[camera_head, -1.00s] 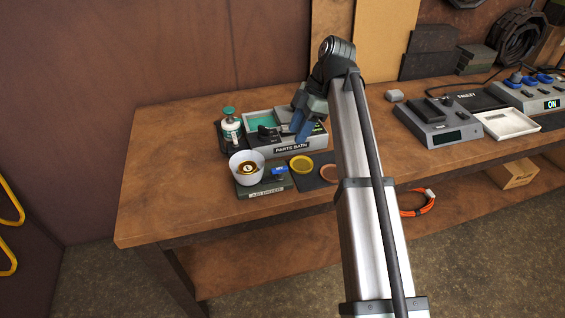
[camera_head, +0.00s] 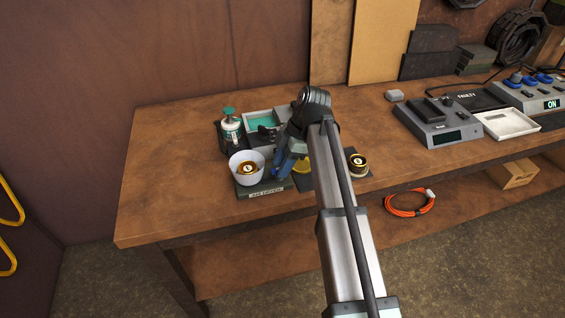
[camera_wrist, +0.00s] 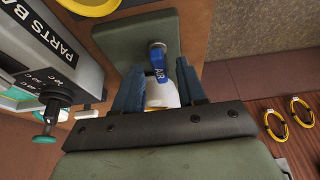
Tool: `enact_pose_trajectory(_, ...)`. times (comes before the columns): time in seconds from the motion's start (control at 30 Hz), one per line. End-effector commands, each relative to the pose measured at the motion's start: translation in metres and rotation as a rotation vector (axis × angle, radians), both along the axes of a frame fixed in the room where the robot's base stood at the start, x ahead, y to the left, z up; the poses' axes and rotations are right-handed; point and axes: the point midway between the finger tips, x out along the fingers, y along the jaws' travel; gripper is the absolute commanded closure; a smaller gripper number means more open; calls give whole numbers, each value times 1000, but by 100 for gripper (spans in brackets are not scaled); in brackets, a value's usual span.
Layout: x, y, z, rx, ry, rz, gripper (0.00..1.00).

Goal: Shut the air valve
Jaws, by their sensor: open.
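The air valve is a small blue handle marked AIR (camera_wrist: 157,62) on the grey-green air dryer base (camera_wrist: 130,40). In the wrist view it stands between the two blue fingers of my gripper (camera_wrist: 160,75), which is open, with a gap visible on both sides. In the head view my gripper (camera_head: 284,167) is over the right part of the air dryer base (camera_head: 262,190) and hides most or all of the valve. A white bowl (camera_head: 235,175) with a gold-and-dark round part (camera_head: 249,168) sits on the base's left part; some white shows between my fingers in the wrist view.
The parts bath (camera_head: 259,121) stands behind, with a green-capped bottle (camera_head: 231,129) at its left. Its black knob (camera_wrist: 56,95) is left of my gripper in the wrist view. The left table top is clear.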

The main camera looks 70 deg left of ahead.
Motion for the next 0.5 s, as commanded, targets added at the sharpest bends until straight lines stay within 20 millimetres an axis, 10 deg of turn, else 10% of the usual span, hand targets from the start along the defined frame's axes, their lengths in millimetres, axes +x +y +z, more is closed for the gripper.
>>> enact_pose_trajectory(0.2, 0, 0, 0, 0, 0, 0, 62)
enact_pose_trajectory(0.5, 0, 0, 0, 0, 0, 0, 90)
